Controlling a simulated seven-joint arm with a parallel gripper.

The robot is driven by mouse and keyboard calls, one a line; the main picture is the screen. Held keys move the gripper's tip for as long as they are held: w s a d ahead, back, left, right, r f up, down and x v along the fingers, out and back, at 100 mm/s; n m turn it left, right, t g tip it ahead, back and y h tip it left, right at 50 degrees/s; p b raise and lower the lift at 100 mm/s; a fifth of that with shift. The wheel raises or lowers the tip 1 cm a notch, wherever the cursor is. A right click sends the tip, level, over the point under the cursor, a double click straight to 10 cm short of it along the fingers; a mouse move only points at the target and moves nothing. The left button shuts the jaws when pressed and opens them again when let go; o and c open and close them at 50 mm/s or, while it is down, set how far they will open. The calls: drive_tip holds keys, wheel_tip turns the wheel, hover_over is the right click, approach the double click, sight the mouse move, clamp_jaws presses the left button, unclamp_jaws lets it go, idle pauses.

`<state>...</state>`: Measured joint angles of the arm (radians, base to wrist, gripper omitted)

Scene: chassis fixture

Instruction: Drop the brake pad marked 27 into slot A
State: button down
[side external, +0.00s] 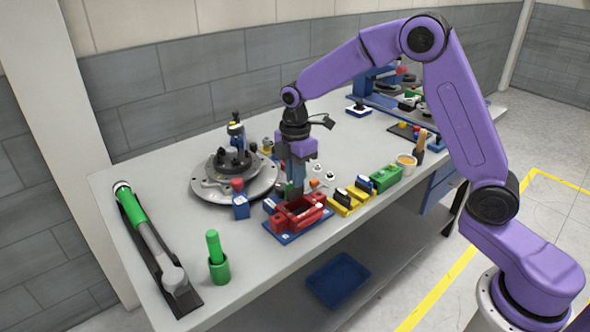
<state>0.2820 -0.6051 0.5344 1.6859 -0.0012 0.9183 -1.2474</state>
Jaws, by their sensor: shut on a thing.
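My gripper (297,190) points down over the red fixture (316,213), with its fingertips at or just above the opening. It is shut on a small dark thing, mostly hidden by the fingers; I take it for a brake pad, but no number is readable. The red fixture sits on a blue base plate (285,236) near the table's front edge. Small pale labels show on it, too small to read, so I cannot tell which slot is A. Dark plates stand upright in yellow holders (342,208) just right of the fixture.
A round grey flange (207,185) with a hub stands behind left. A blue block (240,208) with a red top is left of the fixture.

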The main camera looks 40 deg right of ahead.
sight(295, 197)
drive_tip(key=shift+f, duration=0.3)
drive_tip(key=shift+f, duration=1.05)
drive_tip(key=shift+f, duration=0.8)
drive_tip(key=shift+f, duration=0.6)
idle(0.9)
drive_tip(key=c, duration=1.5)
unclamp_jaws()
